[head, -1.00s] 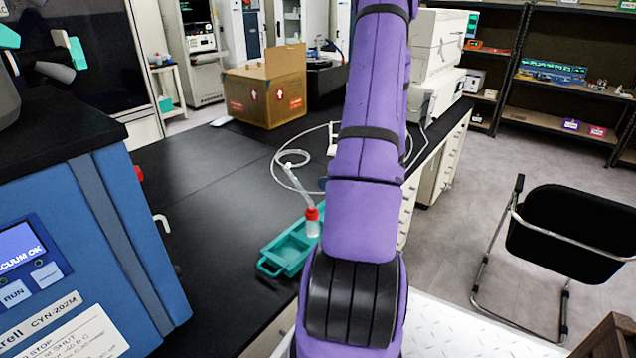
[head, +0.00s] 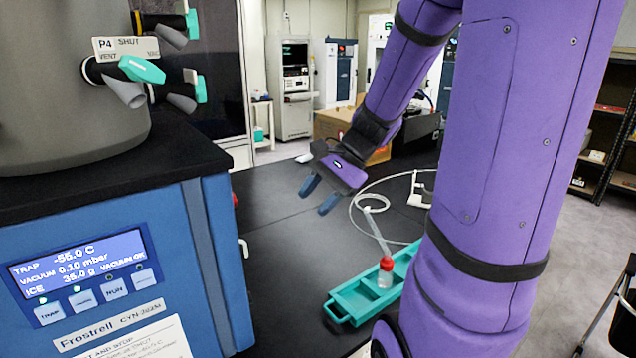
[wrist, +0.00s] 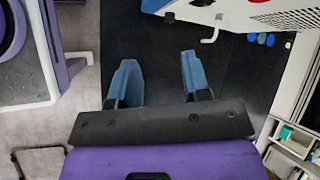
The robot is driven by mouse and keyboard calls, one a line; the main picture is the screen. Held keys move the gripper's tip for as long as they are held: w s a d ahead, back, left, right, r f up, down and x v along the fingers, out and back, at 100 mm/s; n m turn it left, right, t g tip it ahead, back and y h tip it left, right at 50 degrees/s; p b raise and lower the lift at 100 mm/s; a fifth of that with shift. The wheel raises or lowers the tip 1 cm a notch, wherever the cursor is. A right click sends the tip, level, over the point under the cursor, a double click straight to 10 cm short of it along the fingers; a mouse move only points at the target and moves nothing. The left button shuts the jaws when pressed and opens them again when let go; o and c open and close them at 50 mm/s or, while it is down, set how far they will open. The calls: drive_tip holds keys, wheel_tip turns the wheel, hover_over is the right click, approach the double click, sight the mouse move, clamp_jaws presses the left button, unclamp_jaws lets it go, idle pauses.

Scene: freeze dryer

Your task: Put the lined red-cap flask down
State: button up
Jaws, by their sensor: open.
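The red-cap flask (head: 385,279) has a small clear body, a red cap and a pale tube rising from the cap. It stands upright and appears to be within the teal tray (head: 343,312) on the black bench, towards the tray's right part. My gripper (head: 319,196) is open and empty above the bench, behind and to the left of the flask, clear of it. In the wrist view my gripper (wrist: 157,77) shows two blue fingers apart with only dark surface between them. The flask is not recognisable in the wrist view.
A white line (head: 352,212) loops over the bench from the flask's tube towards a white holder (head: 420,194). The blue freeze dryer (head: 130,275) with its valves stands at the left. A cardboard box (head: 335,122) sits at the back.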

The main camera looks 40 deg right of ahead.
drive_tip(key=s+a+r+n+t+h, duration=0.1)
drive_tip(key=s+a+r+n+h, duration=0.5)
drive_tip(key=n, duration=0.8)
drive_tip(key=s+a+r, duration=0.3)
drive_tip(key=s, duration=0.1)
drive_tip(key=shift+s+a+r+n+t+h, duration=0.25)
drive_tip(key=shift+a+r+n+t+h, duration=0.05)
drive_tip(key=shift+t+h, duration=0.1)
